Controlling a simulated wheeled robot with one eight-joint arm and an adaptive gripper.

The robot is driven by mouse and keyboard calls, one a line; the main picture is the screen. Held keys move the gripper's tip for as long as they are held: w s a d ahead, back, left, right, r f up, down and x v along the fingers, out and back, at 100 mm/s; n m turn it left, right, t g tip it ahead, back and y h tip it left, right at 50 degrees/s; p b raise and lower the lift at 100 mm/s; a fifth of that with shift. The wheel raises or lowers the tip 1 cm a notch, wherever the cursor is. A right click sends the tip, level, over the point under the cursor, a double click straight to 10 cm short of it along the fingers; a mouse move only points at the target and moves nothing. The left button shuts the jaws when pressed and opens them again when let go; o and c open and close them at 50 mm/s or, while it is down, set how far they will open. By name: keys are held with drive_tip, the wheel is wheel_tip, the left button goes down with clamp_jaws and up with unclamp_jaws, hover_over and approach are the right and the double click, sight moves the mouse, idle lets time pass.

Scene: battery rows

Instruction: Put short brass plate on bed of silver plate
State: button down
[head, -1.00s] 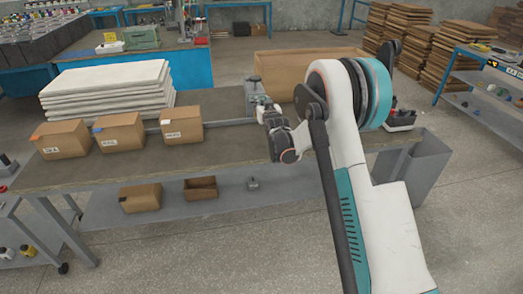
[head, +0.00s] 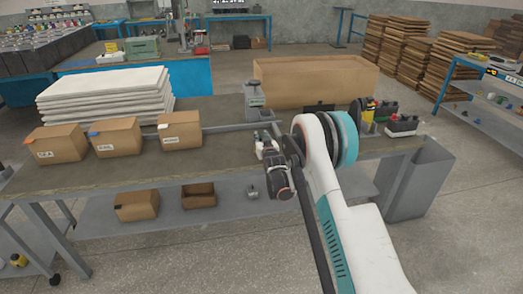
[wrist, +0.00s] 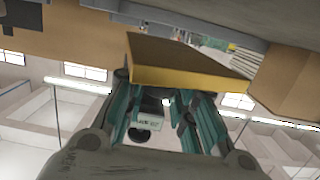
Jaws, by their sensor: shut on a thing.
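The brass plate (wrist: 185,68) shows in the wrist view as a flat block with a bright yellow edge and a darker brown face, tilted. My gripper (wrist: 170,82) is shut on it; the teal fingers reach up to its underside. In the head view my gripper (head: 264,144) is over the front part of the bench, right of the cardboard boxes, and the brass plate cannot be made out there. I cannot pick out the silver plate or its bed with certainty in either view.
A grey device (head: 255,102) stands on the bench (head: 215,150) behind my gripper. Three small cardboard boxes (head: 117,138) and a white stack (head: 103,95) are at left. A large open carton (head: 315,82) is behind. Black, yellow and red items (head: 390,118) are at right.

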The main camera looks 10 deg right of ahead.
drive_tip(key=shift+f+b, duration=0.75)
drive_tip(key=shift+f, duration=1.4)
drive_tip(key=shift+f, duration=0.1)
drive_tip(key=c, duration=1.3)
unclamp_jaws()
